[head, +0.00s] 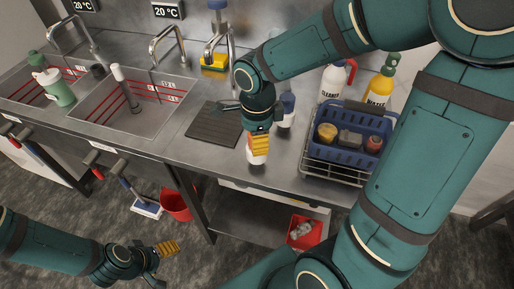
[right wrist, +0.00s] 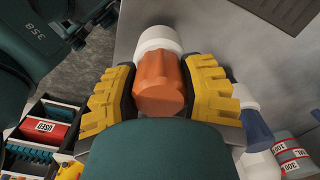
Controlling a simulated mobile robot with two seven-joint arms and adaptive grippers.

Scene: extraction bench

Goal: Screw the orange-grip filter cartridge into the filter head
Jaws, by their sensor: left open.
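The filter cartridge has an orange grip (right wrist: 160,82) and a white body. In the right wrist view the yellow pads of my right gripper (right wrist: 160,92) lie against both sides of the orange grip. In the head view my right gripper (head: 260,144) is over the front of the bench. The white part of the cartridge (head: 256,157) shows just below its pads, and I cannot tell whether it touches the bench. My left gripper (head: 160,252) is open and empty, low in front of the bench. I cannot clearly make out the filter head.
A blue-and-white item (head: 286,108) stands close beside my right gripper. A blue basket (head: 350,122) sits on a rack at the right, with a cleaner bottle (head: 332,85) behind it. A dark ribbed mat (head: 213,125) lies left of the gripper, beside the sink (head: 150,108).

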